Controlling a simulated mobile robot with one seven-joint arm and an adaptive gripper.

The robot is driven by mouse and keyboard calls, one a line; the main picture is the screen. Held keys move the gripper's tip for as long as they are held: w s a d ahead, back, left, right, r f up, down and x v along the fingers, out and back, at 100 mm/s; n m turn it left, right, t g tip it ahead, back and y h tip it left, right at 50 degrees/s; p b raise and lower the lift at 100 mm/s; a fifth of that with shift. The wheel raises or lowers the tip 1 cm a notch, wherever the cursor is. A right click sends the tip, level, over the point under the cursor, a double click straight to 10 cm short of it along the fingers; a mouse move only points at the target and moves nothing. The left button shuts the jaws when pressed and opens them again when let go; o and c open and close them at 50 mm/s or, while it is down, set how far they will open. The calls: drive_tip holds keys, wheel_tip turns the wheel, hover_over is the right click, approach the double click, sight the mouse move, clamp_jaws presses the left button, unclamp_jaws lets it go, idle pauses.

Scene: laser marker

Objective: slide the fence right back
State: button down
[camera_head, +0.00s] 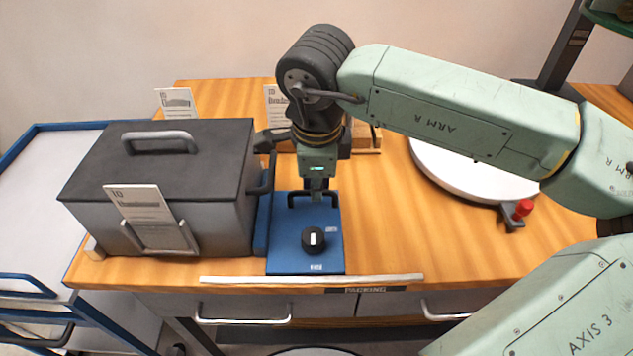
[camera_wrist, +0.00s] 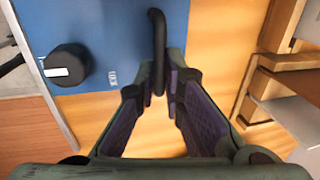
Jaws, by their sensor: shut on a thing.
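A blue panel (camera_head: 290,235) with a round black knob (camera_head: 313,239) lies on the wooden table, right of a grey box. A black bar handle (camera_head: 300,194) stands at the panel's back end. My gripper (camera_head: 319,197) points down over that end. In the wrist view, the black handle (camera_wrist: 157,40) runs down between my fingers (camera_wrist: 157,90), which are shut on it. The knob (camera_wrist: 68,66) and blue panel (camera_wrist: 110,30) show to the left there. No part is plainly marked as the fence, and my gripper hides part of the handle.
The grey box (camera_head: 215,215) with a dark lid stands close on the left, with a sign holder in front. A white round plate (camera_head: 465,170) and red knob (camera_head: 524,207) are on the right. A pale strip (camera_head: 310,279) runs along the front edge. Wood right of the panel is clear.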

drive_tip(key=shift+d+f, duration=0.1)
drive_tip(key=shift+d, duration=0.1)
drive_tip(key=d+b, duration=0.4)
drive_tip(key=d, duration=0.5)
drive_tip(key=shift+b, duration=0.3)
drive_tip(key=shift+d, duration=0.35)
drive_tip(key=c, duration=1.9)
unclamp_jaws()
drive_tip(key=shift+d, duration=0.15)
drive_tip(key=shift+o, duration=1.1)
